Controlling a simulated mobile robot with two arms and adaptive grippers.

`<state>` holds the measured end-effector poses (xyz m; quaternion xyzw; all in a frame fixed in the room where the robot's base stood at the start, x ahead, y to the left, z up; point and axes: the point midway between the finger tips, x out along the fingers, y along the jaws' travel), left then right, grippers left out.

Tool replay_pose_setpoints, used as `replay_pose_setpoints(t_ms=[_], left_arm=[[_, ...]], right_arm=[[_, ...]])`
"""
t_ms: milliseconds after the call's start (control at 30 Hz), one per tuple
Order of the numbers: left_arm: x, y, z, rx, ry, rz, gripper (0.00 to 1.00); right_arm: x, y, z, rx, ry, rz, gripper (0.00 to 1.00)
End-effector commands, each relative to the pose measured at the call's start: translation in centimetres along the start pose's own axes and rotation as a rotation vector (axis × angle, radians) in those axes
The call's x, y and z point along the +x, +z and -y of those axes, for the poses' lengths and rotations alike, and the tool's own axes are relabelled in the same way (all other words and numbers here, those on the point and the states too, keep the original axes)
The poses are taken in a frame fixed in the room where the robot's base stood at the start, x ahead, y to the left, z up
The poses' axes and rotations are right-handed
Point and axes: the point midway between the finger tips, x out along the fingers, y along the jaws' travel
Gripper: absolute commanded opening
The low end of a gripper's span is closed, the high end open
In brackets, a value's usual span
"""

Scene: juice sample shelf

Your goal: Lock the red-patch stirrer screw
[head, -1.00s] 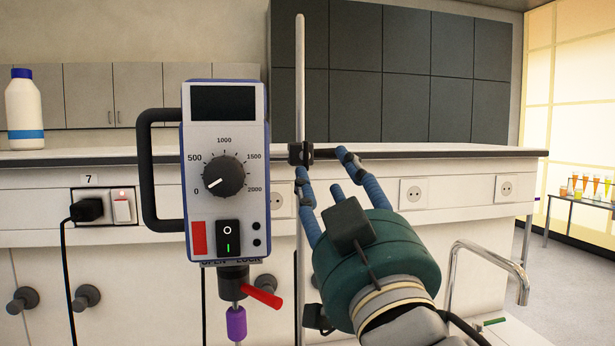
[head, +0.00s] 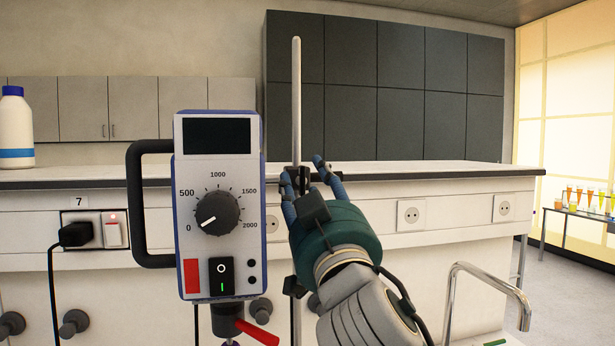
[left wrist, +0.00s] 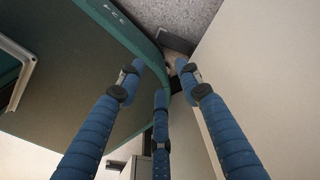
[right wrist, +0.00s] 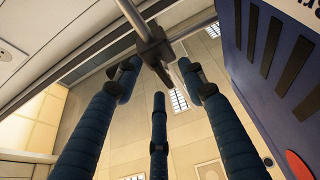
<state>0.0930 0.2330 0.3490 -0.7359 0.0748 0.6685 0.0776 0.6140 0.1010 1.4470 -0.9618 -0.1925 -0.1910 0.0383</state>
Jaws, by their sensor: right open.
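The stirrer (head: 218,165) stands at left centre in the head view, with a red patch (head: 191,275) low on its front and a red lever (head: 258,332) below. Behind it rises a metal rod (head: 296,100) with a dark clamp (head: 299,180). My right gripper (head: 307,182) is open at the clamp, its fingers partly hiding it. In the right wrist view the clamp and its dark screw (right wrist: 155,48) lie just beyond the open fingertips; contact cannot be told. My left gripper (left wrist: 160,75) shows only in its wrist view, fingers apart and empty.
The stirrer's black handle (head: 136,205) juts out to its left. A white bottle (head: 15,130) stands on the bench (head: 420,174) at the left. A metal tap-like pipe (head: 487,285) is at lower right. The bench top right of the rod is clear.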

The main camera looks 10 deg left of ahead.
Motion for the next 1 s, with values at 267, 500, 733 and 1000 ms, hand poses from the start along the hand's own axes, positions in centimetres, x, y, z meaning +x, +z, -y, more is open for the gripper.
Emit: replay_pose_setpoints(t_ms=[267,500,733,1000], left_arm=[[0.0,0.1,0.0,0.0,0.0,0.002,0.35],[0.0,0.2,0.1,-0.001,-0.001,0.003,0.35],[0.8,0.3,0.2,-0.001,-0.002,0.004,0.35],[2.4,0.5,0.2,-0.001,-0.003,0.005,0.35]], right_arm=[[0.1,0.0,0.0,0.0,0.0,-0.001,0.41],[0.1,0.0,0.0,0.0,0.0,-0.001,0.0],[0.0,0.2,0.3,0.046,0.013,-0.002,0.0],[0.0,0.2,0.2,0.206,0.081,-0.002,0.0]])
